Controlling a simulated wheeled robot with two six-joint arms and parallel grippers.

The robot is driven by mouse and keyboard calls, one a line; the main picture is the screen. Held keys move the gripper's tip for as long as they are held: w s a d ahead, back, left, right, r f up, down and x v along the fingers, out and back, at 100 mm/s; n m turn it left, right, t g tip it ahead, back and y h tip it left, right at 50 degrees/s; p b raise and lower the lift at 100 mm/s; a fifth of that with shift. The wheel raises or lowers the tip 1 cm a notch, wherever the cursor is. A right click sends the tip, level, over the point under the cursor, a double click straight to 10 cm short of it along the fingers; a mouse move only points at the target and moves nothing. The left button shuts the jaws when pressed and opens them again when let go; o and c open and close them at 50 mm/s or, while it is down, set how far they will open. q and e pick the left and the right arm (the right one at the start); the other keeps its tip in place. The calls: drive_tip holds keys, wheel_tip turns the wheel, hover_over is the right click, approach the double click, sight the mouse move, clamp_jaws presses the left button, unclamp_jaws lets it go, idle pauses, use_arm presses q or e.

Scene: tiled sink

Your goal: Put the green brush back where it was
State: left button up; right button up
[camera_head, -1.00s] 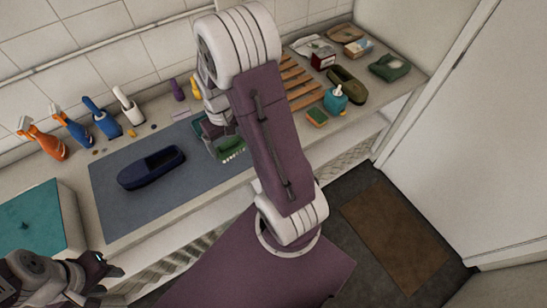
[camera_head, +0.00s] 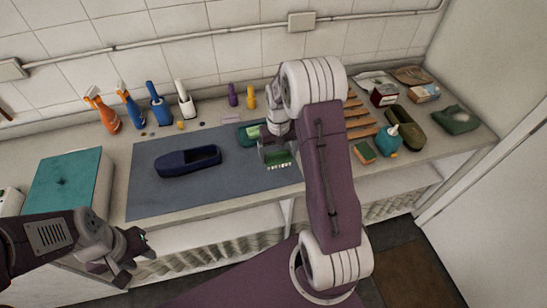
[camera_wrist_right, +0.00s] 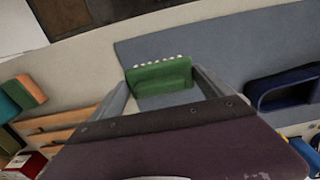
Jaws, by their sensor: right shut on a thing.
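The green brush (camera_head: 279,158), with pale bristle tufts along one edge, is held by my right gripper (camera_head: 274,150) over the right part of the blue-grey mat (camera_head: 225,186). In the right wrist view the brush (camera_wrist_right: 160,76) sits between the two fingertips, bristles facing away. A green dish-like thing (camera_head: 246,134) lies just behind the gripper, partly hidden by it. My left gripper (camera_head: 143,242) is low at the left, in front of the counter edge and empty; its jaw opening is unclear.
A dark blue shoe (camera_head: 189,161) lies on the mat. Spray bottles (camera_head: 103,110) and brushes stand along the wall. A teal-topped box (camera_head: 63,182) is at left. A wooden rack (camera_head: 359,118), sponge (camera_head: 363,150), teal bottle (camera_head: 388,139) and olive shoe (camera_head: 407,129) are at right.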

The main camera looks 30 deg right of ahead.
sight(273, 158)
drive_tip(key=w+f, duration=0.2)
drive_tip(key=w, duration=0.1)
drive_tip(key=shift+w+a, duration=0.15)
drive_tip(key=shift+a, duration=0.05)
drive_tip(key=f, duration=0.1)
drive_tip(key=f+p, duration=0.1)
drive_tip(key=f, duration=0.1)
drive_tip(key=shift+s+f, duration=0.2)
drive_tip(key=shift+f, duration=0.1)
drive_tip(key=shift+w+f, duration=0.15)
drive_tip(key=shift+f, duration=0.15)
drive_tip(key=o, duration=1.3)
drive_tip(key=shift+o, duration=0.2)
